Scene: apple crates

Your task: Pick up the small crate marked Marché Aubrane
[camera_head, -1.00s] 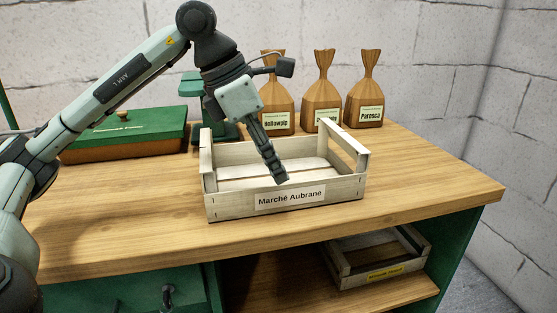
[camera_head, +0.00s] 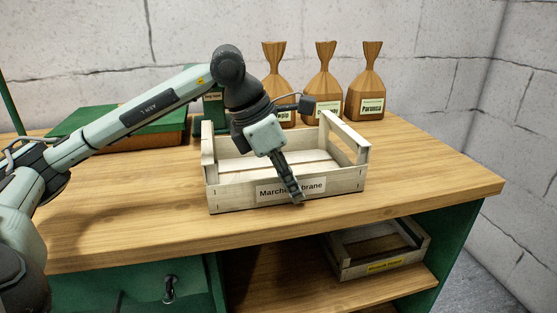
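The small pale wooden crate (camera_head: 344,184) marked Marché Aubrane stands upright on the wooden tabletop and looks empty. Its label faces me, with its middle letters hidden behind my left gripper (camera_head: 297,197). My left gripper points down and to the right at the crate's front wall, its fingers overlapping the label in this view. I see the fingers nearly edge-on, so I cannot tell whether they are open or shut, nor whether they touch the wall. My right gripper is not in view.
Several paper bags, including a Paronca one (camera_head: 368,88), stand behind the crate. A green-lidded box (camera_head: 110,128) lies at the back left. Another crate (camera_head: 384,262) with a yellow label sits on the shelf below. The tabletop (camera_head: 425,180) is clear to the right.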

